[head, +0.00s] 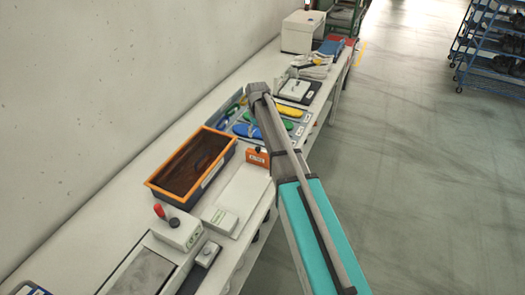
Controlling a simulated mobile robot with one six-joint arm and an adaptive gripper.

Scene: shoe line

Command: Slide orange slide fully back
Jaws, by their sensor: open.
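My arm reaches from the lower right over the bench and passes just right of the orange block. I cannot make out my gripper or its fingers.
An orange-rimmed bin (166,190) sits left of the white plate. Colored insoles (248,131) lie in trays beyond. Open floor (430,190) lies right of the bench (90,233).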

